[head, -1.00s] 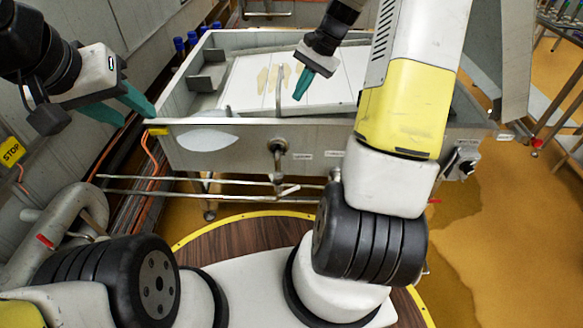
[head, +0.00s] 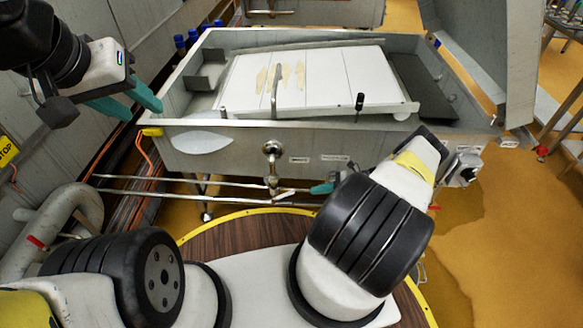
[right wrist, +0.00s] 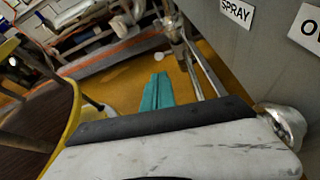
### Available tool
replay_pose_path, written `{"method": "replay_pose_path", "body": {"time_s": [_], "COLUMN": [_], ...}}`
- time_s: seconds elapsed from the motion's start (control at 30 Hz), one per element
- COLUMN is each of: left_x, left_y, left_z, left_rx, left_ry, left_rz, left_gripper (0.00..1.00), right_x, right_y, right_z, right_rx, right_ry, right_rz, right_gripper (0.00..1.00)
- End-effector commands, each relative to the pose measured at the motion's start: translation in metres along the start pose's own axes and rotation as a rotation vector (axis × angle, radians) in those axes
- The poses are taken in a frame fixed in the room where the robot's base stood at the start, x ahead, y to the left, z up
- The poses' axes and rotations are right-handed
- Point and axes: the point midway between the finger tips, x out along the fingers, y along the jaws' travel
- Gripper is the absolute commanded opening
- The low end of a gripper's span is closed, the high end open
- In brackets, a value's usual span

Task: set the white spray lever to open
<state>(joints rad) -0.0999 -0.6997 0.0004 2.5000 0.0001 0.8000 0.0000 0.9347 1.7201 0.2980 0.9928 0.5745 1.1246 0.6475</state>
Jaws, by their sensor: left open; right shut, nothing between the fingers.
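The white spray lever (head: 284,194) is small and sits low on the pipe below the valve (head: 272,150) on the tub's front, sticking out to the right. A small white piece (right wrist: 160,56) beyond the fingers in the right wrist view looks like it. My right gripper (head: 322,188) is shut and empty, just right of the lever and apart from it; my right arm partly hides it. Its teal fingers (right wrist: 157,92) show together in the right wrist view. My left gripper (head: 136,100) is open and empty at the tub's left corner.
The steel tub (head: 210,135) holds a white slab with several yellowish pieces. A SPRAY label (right wrist: 237,12) is on its front wall. Horizontal rails (head: 150,180) run below, left of the lever. A dial (head: 464,170) is at the right.

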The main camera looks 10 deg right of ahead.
Motion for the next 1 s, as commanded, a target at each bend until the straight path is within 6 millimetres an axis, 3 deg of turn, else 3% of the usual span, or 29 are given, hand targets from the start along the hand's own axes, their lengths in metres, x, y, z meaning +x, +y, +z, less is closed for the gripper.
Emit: {"method": "replay_pose_path", "body": {"time_s": [0.1,0.27,0.7,1.0], "left_x": [0.0,0.0,0.0,0.0], "left_y": [0.0,0.0,0.0,0.0], "left_z": [0.0,0.0,0.0,0.0], "left_rx": [0.0,0.0,0.0,0.0], "left_ry": [0.0,0.0,0.0,0.0], "left_rz": [0.0,0.0,0.0,0.0], "left_gripper": [0.41,0.41,0.41,0.41], "right_x": [0.007,0.018,0.092,0.108], "right_y": [0.006,0.007,0.005,0.004], "right_z": [-0.013,-0.016,-0.013,-0.013], "right_rx": [0.041,0.051,0.048,0.048], "right_ry": [-0.027,-0.034,-0.031,-0.03], "right_rz": [-0.02,-0.023,-0.022,-0.023], "right_gripper": [0.0,0.0,0.0,0.0]}}
